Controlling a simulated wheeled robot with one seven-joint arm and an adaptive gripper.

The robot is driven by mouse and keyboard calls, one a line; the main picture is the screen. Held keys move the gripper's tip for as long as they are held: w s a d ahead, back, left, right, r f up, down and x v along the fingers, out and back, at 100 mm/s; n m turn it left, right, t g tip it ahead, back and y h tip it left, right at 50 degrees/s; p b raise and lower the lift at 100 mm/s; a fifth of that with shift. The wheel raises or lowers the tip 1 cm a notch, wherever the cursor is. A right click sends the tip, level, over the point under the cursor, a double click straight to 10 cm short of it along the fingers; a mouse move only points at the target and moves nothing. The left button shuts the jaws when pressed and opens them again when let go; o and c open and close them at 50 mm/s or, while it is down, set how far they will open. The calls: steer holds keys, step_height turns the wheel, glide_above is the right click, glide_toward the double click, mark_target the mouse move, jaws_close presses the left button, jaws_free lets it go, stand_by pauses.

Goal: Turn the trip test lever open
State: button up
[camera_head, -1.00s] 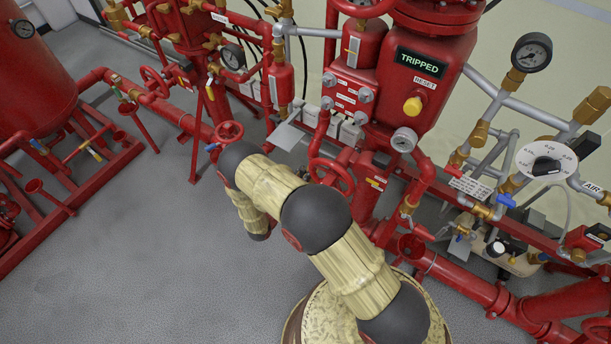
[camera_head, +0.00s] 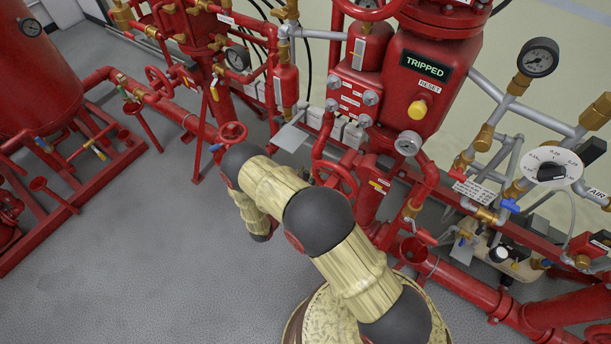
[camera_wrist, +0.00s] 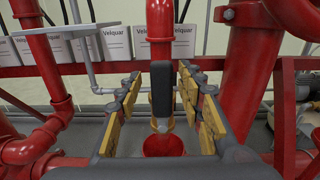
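In the wrist view a dark grey, upright, flat handle (camera_wrist: 161,88), which looks like the trip test lever, stands in front of a vertical red pipe (camera_wrist: 160,20). A brass fitting (camera_wrist: 160,126) shows just below it, above a red drain cup (camera_wrist: 162,146). My gripper (camera_wrist: 160,80) is open, with one yellow-padded finger on each side of the handle. A gap shows on both sides, so neither finger seems to touch it. No label on the handle is readable. In the head view my arm hides the gripper and this handle.
A red box (camera_head: 428,70) reads TRIPPED, with a yellow reset knob (camera_head: 418,109). A red handwheel (camera_head: 335,180) is close beside my arm. A dial (camera_head: 549,165) is at right. In the wrist view, a thick red pipe (camera_wrist: 250,60) stands right; white Velquar boxes (camera_wrist: 117,43) stand behind.

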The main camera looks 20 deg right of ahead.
steer(key=v, duration=1.2)
stand_by(0.4)
